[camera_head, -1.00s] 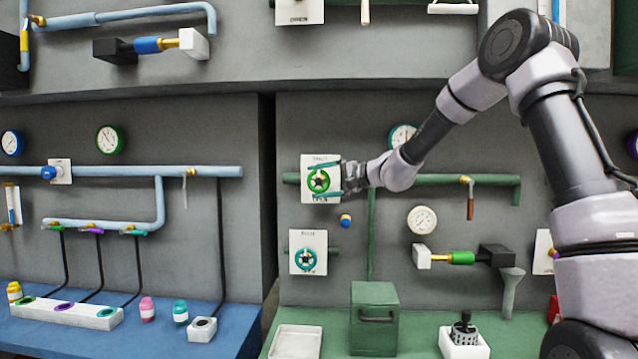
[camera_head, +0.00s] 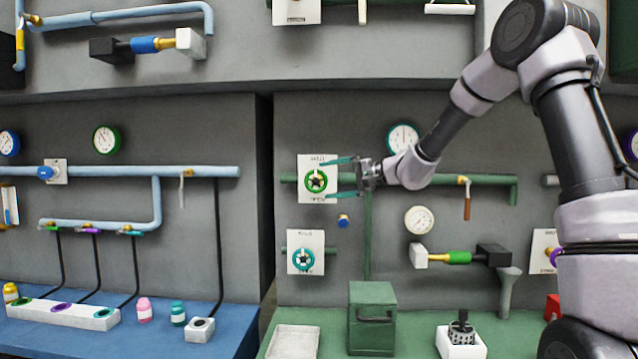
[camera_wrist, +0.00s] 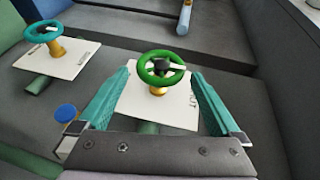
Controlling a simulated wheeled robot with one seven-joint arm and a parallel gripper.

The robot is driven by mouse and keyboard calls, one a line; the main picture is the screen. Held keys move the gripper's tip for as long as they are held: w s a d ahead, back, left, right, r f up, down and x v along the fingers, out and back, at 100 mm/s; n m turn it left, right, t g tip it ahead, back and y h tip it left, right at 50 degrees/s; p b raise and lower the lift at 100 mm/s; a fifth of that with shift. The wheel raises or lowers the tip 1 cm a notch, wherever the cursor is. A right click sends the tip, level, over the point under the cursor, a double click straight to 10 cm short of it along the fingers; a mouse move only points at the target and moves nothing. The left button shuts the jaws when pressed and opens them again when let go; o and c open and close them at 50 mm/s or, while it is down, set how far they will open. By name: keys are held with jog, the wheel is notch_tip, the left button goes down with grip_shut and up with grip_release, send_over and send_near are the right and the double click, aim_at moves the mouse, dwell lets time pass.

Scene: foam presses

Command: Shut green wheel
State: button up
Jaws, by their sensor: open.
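The green wheel (camera_head: 316,180) sits on a white labelled plate (camera_head: 331,189) on the grey wall, on a green pipe. My gripper (camera_head: 340,178) is open just to the right of the wheel, its teal fingers pointing at the plate, one above and one below the wheel's height. In the wrist view the green wheel (camera_wrist: 160,67) stands on a brass stem, beyond and between the two fingertips of my gripper (camera_wrist: 160,78). The fingers are apart from the wheel's rim and nothing is held.
A teal wheel (camera_head: 303,259) on its own white plate is below; it also shows in the wrist view (camera_wrist: 43,31). A blue knob (camera_head: 343,221) sticks out between the two plates. A gauge (camera_head: 403,138) and a green pipe (camera_head: 440,180) lie behind my arm.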

jog(key=v, duration=0.5)
jog(key=shift+s+d, duration=0.2)
jog(key=shift+d, duration=0.15)
jog(key=shift+r, duration=0.1)
